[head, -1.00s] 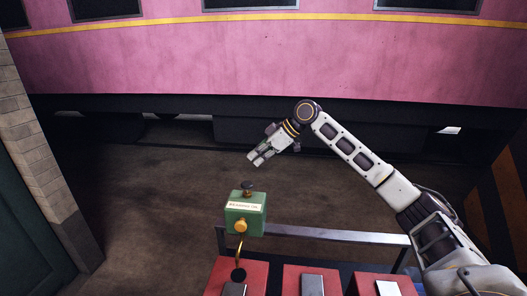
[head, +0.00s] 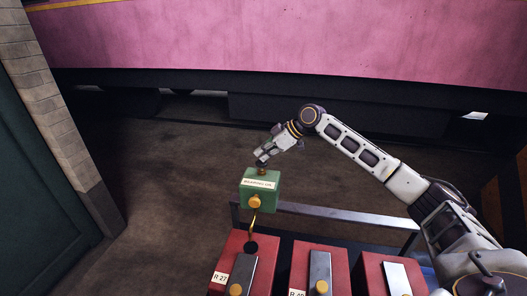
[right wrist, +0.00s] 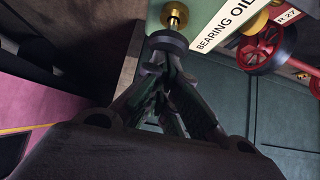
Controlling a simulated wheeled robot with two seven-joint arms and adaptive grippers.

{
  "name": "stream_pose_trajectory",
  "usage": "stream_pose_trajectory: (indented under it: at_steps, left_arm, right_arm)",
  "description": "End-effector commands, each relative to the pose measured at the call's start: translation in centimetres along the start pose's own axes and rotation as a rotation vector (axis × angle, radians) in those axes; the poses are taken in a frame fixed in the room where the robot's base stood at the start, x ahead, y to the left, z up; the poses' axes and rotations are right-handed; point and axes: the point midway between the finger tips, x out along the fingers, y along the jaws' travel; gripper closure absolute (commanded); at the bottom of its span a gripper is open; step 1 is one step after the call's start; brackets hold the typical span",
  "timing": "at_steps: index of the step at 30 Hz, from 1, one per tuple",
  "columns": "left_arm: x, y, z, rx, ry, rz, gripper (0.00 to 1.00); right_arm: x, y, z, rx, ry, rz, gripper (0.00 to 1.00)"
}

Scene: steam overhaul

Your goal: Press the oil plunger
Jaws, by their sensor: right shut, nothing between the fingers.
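The green oil box (head: 260,192) with a "BEARING OIL" label stands behind the red boxes in the head view. Its plunger (head: 262,171) rises from the top and has a dark round cap. In the right wrist view the plunger cap (right wrist: 167,40) sits on a bright stem above a brass collar. My right gripper (head: 263,158) is shut and empty, with its tips right at the cap. The tips of the right gripper (right wrist: 165,58) overlap the cap in the wrist view; I cannot tell whether they touch. My left gripper is not in view.
A brass knob (head: 254,202) and a curved spout (head: 252,224) are on the oil box's front. Red boxes (head: 231,255) with metal plates stand in front, beside a grey metal rail (head: 340,213). A pink carriage (head: 300,40) is behind. The floor between is clear.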

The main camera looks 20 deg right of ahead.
Motion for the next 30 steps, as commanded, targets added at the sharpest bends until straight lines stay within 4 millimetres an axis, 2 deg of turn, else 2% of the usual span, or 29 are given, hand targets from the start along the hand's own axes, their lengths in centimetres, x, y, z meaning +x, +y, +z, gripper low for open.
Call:
stream_pose_trajectory:
  at_steps: [8,18,30]
  left_arm:
    - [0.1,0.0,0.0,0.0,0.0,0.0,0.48]
    - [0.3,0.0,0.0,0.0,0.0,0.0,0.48]
    - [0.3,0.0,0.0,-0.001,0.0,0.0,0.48]
  right_arm:
    - [0.2,0.0,0.2,0.0,0.0,0.0,1.0]
    - [2.0,-0.1,2.0,0.002,-0.001,-0.003,1.0]
    - [2.2,-0.1,2.2,0.002,-0.006,-0.005,1.0]
